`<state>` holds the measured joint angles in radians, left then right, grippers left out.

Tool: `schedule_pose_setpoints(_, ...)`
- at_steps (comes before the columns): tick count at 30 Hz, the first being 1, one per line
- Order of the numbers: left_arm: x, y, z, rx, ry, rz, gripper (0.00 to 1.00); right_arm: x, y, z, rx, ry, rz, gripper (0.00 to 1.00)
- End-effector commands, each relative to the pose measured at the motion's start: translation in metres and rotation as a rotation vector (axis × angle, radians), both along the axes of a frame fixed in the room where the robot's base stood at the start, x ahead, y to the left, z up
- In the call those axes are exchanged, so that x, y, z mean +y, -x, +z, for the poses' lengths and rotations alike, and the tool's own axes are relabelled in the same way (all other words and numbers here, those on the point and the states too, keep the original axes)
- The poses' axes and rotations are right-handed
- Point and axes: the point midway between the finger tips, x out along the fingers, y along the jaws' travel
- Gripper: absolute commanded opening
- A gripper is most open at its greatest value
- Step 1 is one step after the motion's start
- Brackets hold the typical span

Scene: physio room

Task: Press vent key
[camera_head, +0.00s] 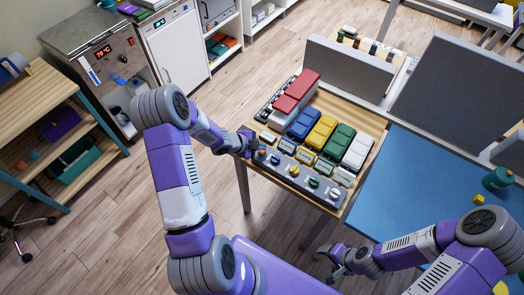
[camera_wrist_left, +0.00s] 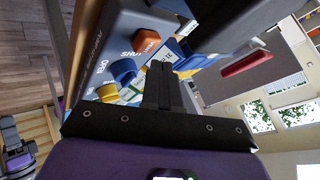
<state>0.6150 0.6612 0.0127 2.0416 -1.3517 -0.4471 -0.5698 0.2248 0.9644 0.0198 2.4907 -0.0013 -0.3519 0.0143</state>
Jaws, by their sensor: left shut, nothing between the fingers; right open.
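A grey control panel (camera_head: 305,184) runs along the near edge of a wooden table. It bears a small orange key (camera_head: 262,153) at its left end, then a row of coloured knobs. No label reading "vent" is legible. My left gripper (camera_head: 251,147) is shut and empty at the panel's left end, close to the orange key. In the left wrist view the shut fingertips (camera_wrist_left: 162,68) are near the orange key (camera_wrist_left: 146,41) and a blue knob (camera_wrist_left: 123,71); I cannot tell whether they touch. My right gripper (camera_head: 335,258) is open and empty, low in front of the table.
Red, blue, yellow, green and white blocks (camera_head: 322,130) stand behind the panel. A grey screen (camera_head: 348,68) is at the back. A blue table (camera_head: 405,185) with a green container (camera_head: 497,179) is to the right. Floor (camera_head: 110,235) is free at the left.

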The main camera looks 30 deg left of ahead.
Motion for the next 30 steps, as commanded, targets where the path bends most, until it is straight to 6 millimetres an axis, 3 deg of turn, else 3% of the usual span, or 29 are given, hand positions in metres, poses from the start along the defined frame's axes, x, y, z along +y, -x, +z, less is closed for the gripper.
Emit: schedule_pose_setpoints(30, 0.0000, 0.0000, -0.0097, 0.000, 0.000, 0.000, 0.00, 0.0000, 0.0000, -0.0080, 0.000, 0.000, 0.000, 0.65)
